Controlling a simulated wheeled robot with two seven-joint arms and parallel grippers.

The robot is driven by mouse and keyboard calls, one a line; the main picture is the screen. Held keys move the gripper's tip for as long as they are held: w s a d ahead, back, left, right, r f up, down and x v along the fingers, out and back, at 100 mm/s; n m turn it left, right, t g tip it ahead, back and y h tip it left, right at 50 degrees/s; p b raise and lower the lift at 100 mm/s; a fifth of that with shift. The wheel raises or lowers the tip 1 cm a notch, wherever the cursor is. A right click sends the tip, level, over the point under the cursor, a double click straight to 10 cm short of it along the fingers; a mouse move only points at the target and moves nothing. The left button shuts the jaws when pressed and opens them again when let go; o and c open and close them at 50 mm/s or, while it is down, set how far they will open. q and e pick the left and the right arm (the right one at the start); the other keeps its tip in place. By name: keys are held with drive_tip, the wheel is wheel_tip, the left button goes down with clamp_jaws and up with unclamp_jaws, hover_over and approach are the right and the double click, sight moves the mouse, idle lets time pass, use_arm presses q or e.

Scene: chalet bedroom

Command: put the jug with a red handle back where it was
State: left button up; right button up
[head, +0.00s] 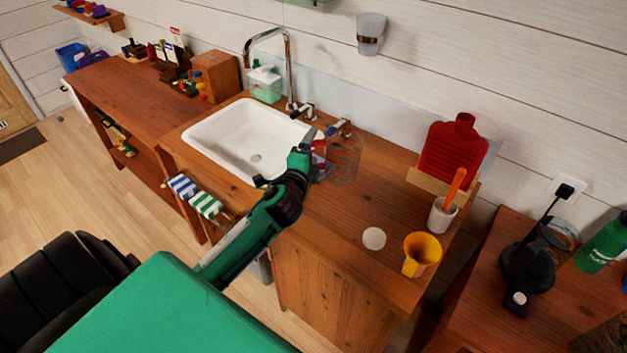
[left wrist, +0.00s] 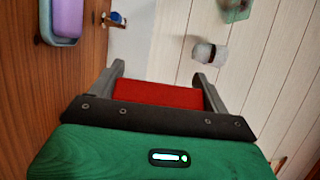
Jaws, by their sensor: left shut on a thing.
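The jug has a red handle (head: 319,148) and a clear, see-through body (head: 346,158), which shows only faintly behind the sink's right side. My left gripper (head: 312,153) is shut on the red handle, which also shows between the fingers in the left wrist view (left wrist: 157,94). The jug's body lies to the right of the fingers in the head view. I cannot tell whether its base touches the wooden counter (head: 330,215). A pale round disc (head: 374,238) lies bare on the counter at front right. My right gripper is not in view.
The sink (head: 215,140) and tap (head: 288,70) are left of the jug. A yellow cup (head: 420,254), a white cup (head: 441,215) with an orange-handled thing, and a red hot-water bottle (head: 456,148) stand at right. The counter between jug and disc is clear.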

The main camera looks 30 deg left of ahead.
use_arm(q)
wheel_tip(320, 180, down, 9)
drive_tip(key=shift+f+b, duration=0.1)
drive_tip(key=shift+b, duration=0.55)
drive_tip(key=shift+f, duration=0.3)
drive_tip(key=shift+f, duration=0.15)
